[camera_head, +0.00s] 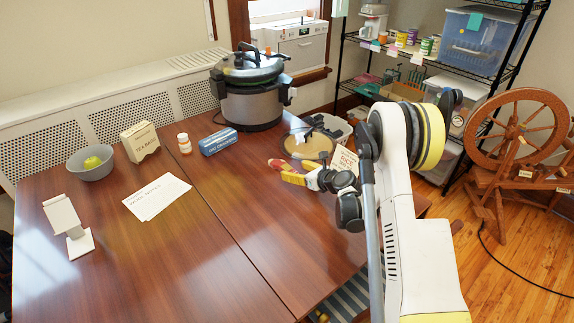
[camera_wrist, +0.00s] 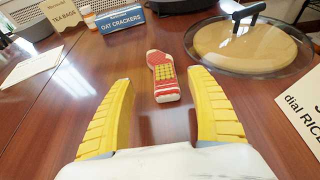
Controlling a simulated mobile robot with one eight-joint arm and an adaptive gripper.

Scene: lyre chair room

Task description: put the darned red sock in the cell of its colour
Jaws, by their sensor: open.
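The darned red sock (camera_wrist: 163,82) lies on the table in the wrist view, red with a yellow darned grid and white parts. It is ahead of my open gripper (camera_wrist: 165,85), roughly centred between the two yellow fingers and apart from both. In the head view a bit of the sock's red (camera_head: 276,163) shows beside my gripper (camera_head: 288,172), which hides much of it. My gripper is low over the table and empty. I cannot make out a cell of the sock's colour in either view.
A glass lid on a round board (camera_head: 308,144) lies just beyond my gripper. A pressure cooker (camera_head: 252,88), cracker box (camera_head: 218,141), pill bottle (camera_head: 184,143), tea box (camera_head: 140,141) and bowl (camera_head: 91,163) stand farther off. A rice card (camera_wrist: 302,105) is at right.

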